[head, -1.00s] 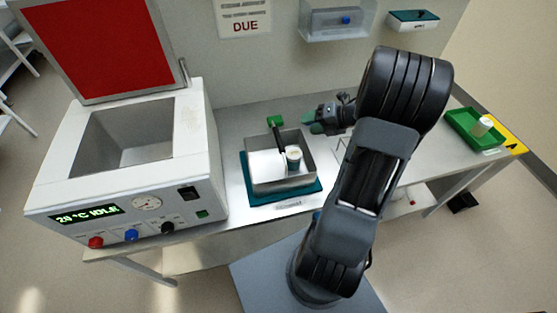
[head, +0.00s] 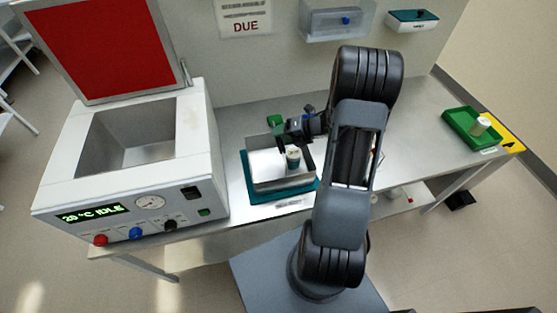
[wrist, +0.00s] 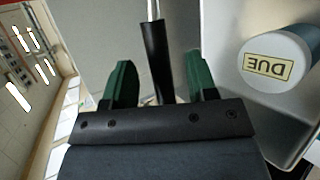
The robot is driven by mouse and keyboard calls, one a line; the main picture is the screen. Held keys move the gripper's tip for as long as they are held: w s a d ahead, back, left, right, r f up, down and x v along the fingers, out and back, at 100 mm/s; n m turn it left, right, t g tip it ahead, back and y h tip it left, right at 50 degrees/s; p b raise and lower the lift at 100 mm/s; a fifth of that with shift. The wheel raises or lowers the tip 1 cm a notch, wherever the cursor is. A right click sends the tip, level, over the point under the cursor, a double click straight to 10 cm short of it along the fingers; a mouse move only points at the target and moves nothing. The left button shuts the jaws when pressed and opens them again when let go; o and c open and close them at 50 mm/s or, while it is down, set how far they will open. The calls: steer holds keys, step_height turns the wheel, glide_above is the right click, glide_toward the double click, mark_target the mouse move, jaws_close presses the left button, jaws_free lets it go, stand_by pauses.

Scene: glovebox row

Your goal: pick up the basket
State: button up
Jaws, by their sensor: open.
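The basket (head: 285,186) is a grey metal tray-like box on a teal mat (head: 262,198) on the bench. Whether the fingers touch the grip I cannot tell. In the head view my gripper (head: 285,132) is at the handle, partly hiding it.
A white bath unit (head: 130,185) with a raised red lid (head: 98,45) stands left of the basket. A green tray (head: 470,128) with a small jar (head: 480,125) is at the bench's right end. Wall boxes (head: 337,20) hang behind. The bench between basket and green tray is mostly clear.

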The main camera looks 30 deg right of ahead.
steer(key=shift+x, duration=1.15)
jaws_close()
steer(key=shift+r, duration=0.1)
